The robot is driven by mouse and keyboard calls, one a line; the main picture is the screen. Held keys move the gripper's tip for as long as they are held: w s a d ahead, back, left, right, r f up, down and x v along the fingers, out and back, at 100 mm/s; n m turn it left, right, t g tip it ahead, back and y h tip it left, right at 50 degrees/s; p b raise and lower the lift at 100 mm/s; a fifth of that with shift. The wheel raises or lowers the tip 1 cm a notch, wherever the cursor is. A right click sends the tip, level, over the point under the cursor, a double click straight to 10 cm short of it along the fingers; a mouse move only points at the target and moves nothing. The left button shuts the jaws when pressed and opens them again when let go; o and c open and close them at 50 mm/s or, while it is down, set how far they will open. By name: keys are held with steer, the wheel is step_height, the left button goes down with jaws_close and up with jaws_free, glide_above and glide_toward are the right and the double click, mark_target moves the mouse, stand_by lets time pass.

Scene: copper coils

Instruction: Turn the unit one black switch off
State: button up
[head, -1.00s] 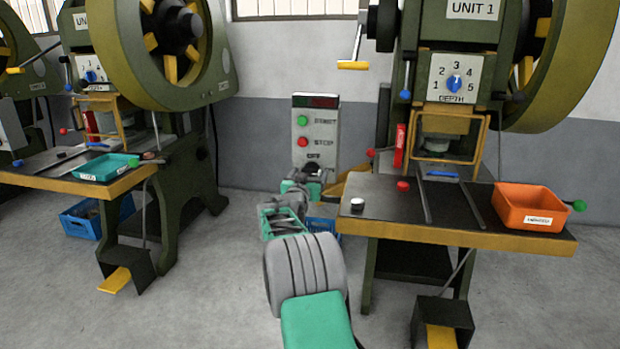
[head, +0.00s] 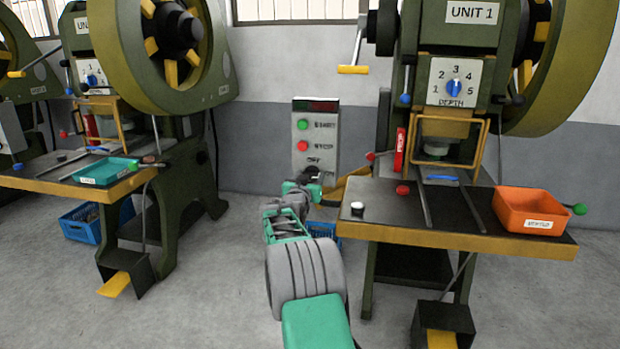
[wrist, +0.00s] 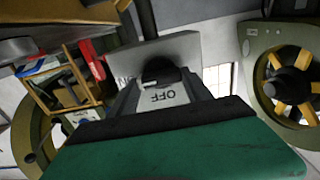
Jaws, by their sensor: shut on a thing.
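The unit one control box (head: 330,137) is a grey panel on the wall, left of the Unit 1 press. It has a dark display, a green START button (head: 303,124), a red STOP button (head: 302,146) and a black switch (head: 313,172) below. The switch also shows in the wrist view (wrist: 158,70), between my fingers, with OFF and part of ON printed beside it. My gripper (head: 304,186) is shut on the switch; its fingers in the wrist view (wrist: 160,86) flank it. Which label the switch points to is not clear.
The Unit 1 press table (head: 455,241) stands close on the right, with an orange tray (head: 530,211) and red and white buttons. Another press with a teal tray (head: 106,170) stands left. Floor between is open.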

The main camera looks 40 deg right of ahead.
steer(key=shift+c, duration=1.2)
steer(key=shift+n, duration=0.3)
steer(key=shift+w+a+n+p, duration=0.15)
steer(key=shift+n+p, duration=1.55)
steer(key=shift+n, duration=2.6)
steer(key=shift+w+a+n+p, duration=0.15)
steer(key=shift+n+p, duration=1.5)
steer(key=shift+n, duration=2.65)
steer(key=shift+d, duration=0.15)
steer(key=o, duration=1.4)
steer(key=shift+f, duration=0.1)
steer(key=shift+c, duration=0.2)
